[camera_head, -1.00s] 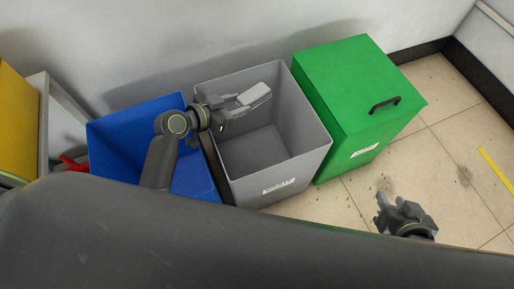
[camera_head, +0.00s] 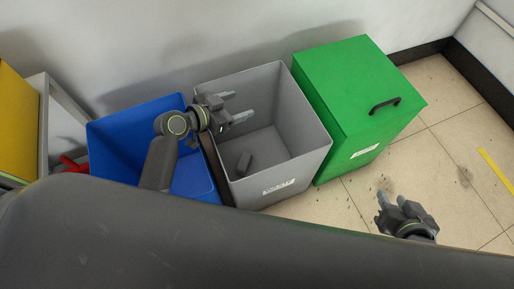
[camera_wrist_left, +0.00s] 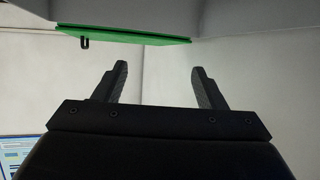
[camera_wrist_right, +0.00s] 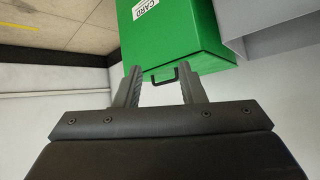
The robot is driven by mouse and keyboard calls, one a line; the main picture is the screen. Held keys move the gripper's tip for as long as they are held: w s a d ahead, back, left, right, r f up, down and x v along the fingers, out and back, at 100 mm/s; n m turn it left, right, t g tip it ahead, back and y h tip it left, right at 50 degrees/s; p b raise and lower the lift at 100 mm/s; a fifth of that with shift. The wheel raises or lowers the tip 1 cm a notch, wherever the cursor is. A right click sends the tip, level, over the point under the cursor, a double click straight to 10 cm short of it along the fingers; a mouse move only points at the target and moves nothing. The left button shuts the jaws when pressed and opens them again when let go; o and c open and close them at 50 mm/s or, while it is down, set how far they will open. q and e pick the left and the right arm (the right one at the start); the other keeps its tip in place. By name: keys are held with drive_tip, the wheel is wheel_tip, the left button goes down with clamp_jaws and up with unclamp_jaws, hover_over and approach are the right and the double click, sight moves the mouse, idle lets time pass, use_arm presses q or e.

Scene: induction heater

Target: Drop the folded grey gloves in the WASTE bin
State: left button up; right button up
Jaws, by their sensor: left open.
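The grey bin (camera_head: 306,133) stands open between a blue bin and a green bin. The writing on its front label is too small to read. My left gripper (camera_head: 241,105) is open and empty above the grey bin's opening. Its spread fingers also show in the left wrist view (camera_wrist_left: 160,85). My right gripper (camera_head: 389,199) is out over the floor at the right. Its fingers are apart and empty in the right wrist view (camera_wrist_right: 160,87).
The open blue bin (camera_head: 120,130) is left of the grey bin, under my left arm. The green bin (camera_head: 350,80), with a closed top and black handle, is on the right. A wall runs behind the bins. Tiled floor (camera_head: 450,150) is clear at the right.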

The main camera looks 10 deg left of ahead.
use_arm(q)
wheel_tip(320, 180, up, 10)
drive_tip(key=p, duration=0.3)
use_arm(e)
drive_tip(key=s+a+f+g, duration=0.1)
drive_tip(key=s+f+g, duration=0.5)
drive_tip(key=s+f, duration=0.1)
drive_tip(key=shift+s+g+y, duration=0.3)
drive_tip(key=shift+s+y, duration=0.1)
drive_tip(key=shift+s, duration=0.4)
use_arm(q)
drive_tip(key=shift+f, duration=0.1)
use_arm(e)
drive_tip(key=shift+a+f, duration=0.1)
